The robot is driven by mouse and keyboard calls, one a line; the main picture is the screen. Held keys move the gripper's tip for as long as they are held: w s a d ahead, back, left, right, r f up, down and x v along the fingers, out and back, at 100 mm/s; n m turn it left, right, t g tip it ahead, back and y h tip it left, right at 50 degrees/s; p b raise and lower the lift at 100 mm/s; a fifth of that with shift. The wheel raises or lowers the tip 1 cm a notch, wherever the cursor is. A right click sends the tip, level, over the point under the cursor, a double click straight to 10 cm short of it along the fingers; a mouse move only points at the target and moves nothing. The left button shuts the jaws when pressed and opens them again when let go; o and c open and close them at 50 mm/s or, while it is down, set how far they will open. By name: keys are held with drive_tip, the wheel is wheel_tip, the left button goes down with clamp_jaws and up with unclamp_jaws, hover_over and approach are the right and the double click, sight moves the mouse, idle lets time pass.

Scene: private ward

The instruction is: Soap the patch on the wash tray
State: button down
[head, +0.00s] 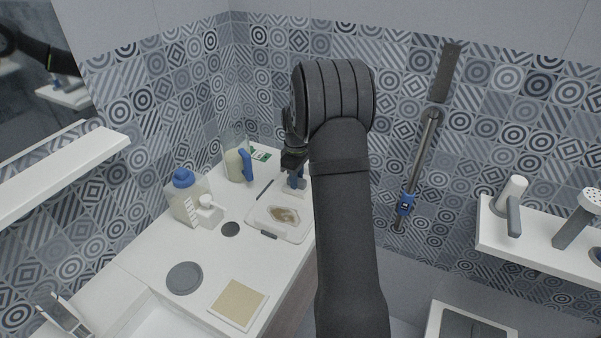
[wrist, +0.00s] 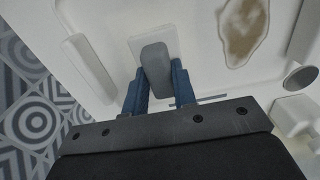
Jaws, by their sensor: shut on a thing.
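The wash tray (head: 266,233) is a shallow white tray on the counter, with a brown irregular patch (head: 283,214) on its floor. The patch (wrist: 243,28) also shows at the upper right of the wrist view. My gripper (head: 295,178) is at the tray's back side, pointing down, partly hidden by my arm. In the wrist view its blue fingers (wrist: 158,84) are shut on the grey grip (wrist: 155,66) of a tool with a flat whitish base (wrist: 141,44). The tool is beside the patch, apart from it. I cannot tell whether its base touches the surface.
A white pump dispenser (head: 209,213), a blue-capped bottle (head: 188,195) and a clear jug with a blue handle (head: 236,163) stand left of the tray. Dark discs (head: 185,278) and a beige square (head: 238,303) lie in front. A tiled wall is behind.

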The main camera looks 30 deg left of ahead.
drive_tip(key=shift+s, duration=2.35)
drive_tip(key=shift+w, duration=4.7)
drive_tip(key=shift+s+d, duration=0.15)
drive_tip(key=shift+d, duration=1)
drive_tip(key=shift+s, duration=4.45)
drive_tip(key=shift+w, duration=3.55)
drive_tip(key=shift+w+r, duration=0.1)
drive_tip(key=shift+w, duration=0.95)
wheel_tip(320, 180, up, 8)
